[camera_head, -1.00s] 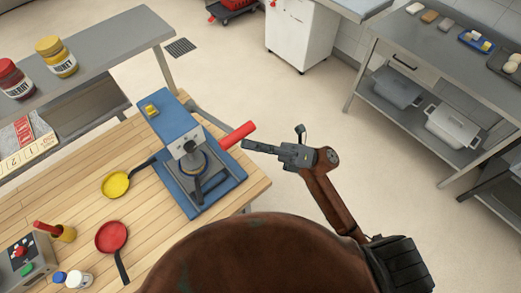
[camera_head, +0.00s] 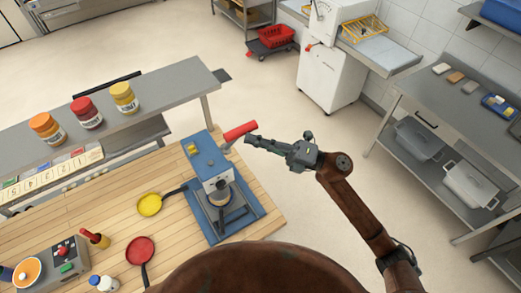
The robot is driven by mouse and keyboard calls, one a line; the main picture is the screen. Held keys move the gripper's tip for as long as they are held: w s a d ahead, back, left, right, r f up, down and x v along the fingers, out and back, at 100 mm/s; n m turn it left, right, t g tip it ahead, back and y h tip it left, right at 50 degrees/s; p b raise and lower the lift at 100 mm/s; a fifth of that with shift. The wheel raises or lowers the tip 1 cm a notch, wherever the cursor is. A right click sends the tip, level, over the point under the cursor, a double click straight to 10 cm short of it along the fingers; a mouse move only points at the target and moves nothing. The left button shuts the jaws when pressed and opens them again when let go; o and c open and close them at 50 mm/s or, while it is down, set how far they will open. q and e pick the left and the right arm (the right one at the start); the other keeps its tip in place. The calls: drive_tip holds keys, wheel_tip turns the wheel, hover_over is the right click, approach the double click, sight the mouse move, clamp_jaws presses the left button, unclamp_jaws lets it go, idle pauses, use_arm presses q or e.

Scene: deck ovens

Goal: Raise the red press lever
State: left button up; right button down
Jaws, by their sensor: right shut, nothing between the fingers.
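The blue press (camera_head: 209,160) stands on the wooden worktop near its right end, on a blue base. Its red press lever (camera_head: 240,130) sticks out from the upper part to the right, over the floor, tilted slightly upward. My right gripper (camera_head: 254,142) is shut and empty. Its fingertips point left and lie just below and right of the lever in the picture; I cannot tell if they touch it. My left gripper is not in view.
A yellow pan (camera_head: 150,205) and a red pan (camera_head: 140,249) lie left of the press. A control box (camera_head: 52,262) stands at the lower left. A grey shelf (camera_head: 180,86) with jars runs behind the worktop. Open floor lies to the right, before a steel table (camera_head: 455,115).

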drive_tip(key=shift+w+a+r, duration=0.1)
drive_tip(key=shift+w+r, duration=0.2)
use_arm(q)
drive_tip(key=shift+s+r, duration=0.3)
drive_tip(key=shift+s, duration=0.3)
use_arm(e)
drive_tip(key=shift+w+r, duration=0.15)
drive_tip(key=shift+r, duration=0.55)
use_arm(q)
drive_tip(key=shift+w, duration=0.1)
use_arm(e)
drive_tip(key=shift+d, duration=0.2)
use_arm(q)
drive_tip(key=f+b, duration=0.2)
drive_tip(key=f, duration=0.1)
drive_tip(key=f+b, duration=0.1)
drive_tip(key=b, duration=0.1)
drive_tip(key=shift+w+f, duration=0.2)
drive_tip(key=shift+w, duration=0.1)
use_arm(e)
drive_tip(key=s+v, duration=0.1)
drive_tip(key=v, duration=0.9)
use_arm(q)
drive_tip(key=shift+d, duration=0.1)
